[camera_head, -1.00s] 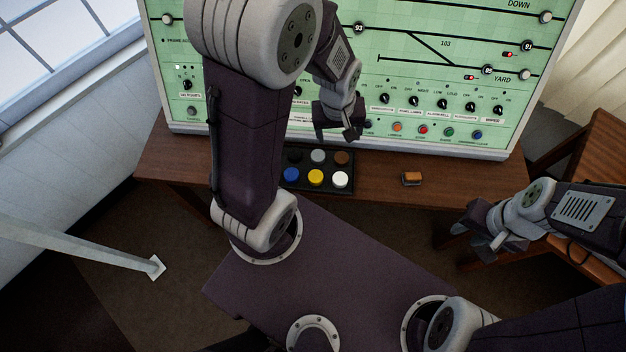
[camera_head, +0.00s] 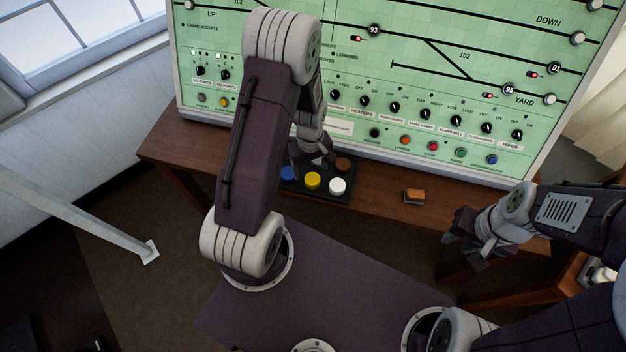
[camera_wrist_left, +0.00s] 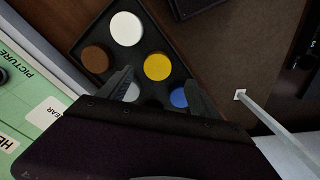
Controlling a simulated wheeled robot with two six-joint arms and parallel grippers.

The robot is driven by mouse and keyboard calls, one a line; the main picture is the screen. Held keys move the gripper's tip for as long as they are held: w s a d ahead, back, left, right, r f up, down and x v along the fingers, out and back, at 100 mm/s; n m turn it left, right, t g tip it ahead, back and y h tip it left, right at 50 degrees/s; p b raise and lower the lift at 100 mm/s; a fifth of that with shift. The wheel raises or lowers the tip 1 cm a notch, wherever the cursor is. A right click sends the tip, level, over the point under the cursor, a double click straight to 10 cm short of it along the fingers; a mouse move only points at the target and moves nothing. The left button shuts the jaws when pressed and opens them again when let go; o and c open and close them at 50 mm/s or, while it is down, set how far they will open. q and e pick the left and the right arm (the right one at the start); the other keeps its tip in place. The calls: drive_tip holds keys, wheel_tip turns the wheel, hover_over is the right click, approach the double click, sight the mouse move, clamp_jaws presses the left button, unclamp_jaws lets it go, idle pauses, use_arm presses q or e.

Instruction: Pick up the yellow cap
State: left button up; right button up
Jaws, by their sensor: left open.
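The yellow cap (camera_head: 313,180) sits in a black tray (camera_head: 325,198) on the wooden desk, between a blue cap (camera_head: 288,174) and a white cap (camera_head: 337,186). My left gripper (camera_head: 314,160) is open and empty, just behind the yellow cap in the head view. In the left wrist view the yellow cap (camera_wrist_left: 158,67) lies slightly beyond the space between the open fingertips (camera_wrist_left: 160,88). A grey cap (camera_wrist_left: 131,92) is partly hidden by one finger there. My right gripper (camera_head: 475,243) is off to the right, away from the tray; its jaw gap is unclear.
A brown cap (camera_head: 343,164) is also in the tray. A green control panel (camera_head: 440,75) with knobs and buttons stands behind the tray.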

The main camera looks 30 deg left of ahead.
sight(312, 178)
use_arm(q)
drive_tip(key=f, duration=0.4)
drive_tip(key=shift+w+d+f, duration=0.1)
drive_tip(key=shift+d+f, duration=0.1)
drive_tip(key=shift+f, duration=0.05)
drive_tip(key=shift+w+f, duration=0.15)
drive_tip(key=shift+f, duration=0.25)
drive_tip(key=c, duration=1.4)
drive_tip(key=shift+r, duration=2)
drive_tip(key=s+d+r, duration=0.4)
drive_tip(key=d+r, duration=0.3)
drive_tip(key=d, duration=0.4)
drive_tip(key=shift+r, duration=0.1)
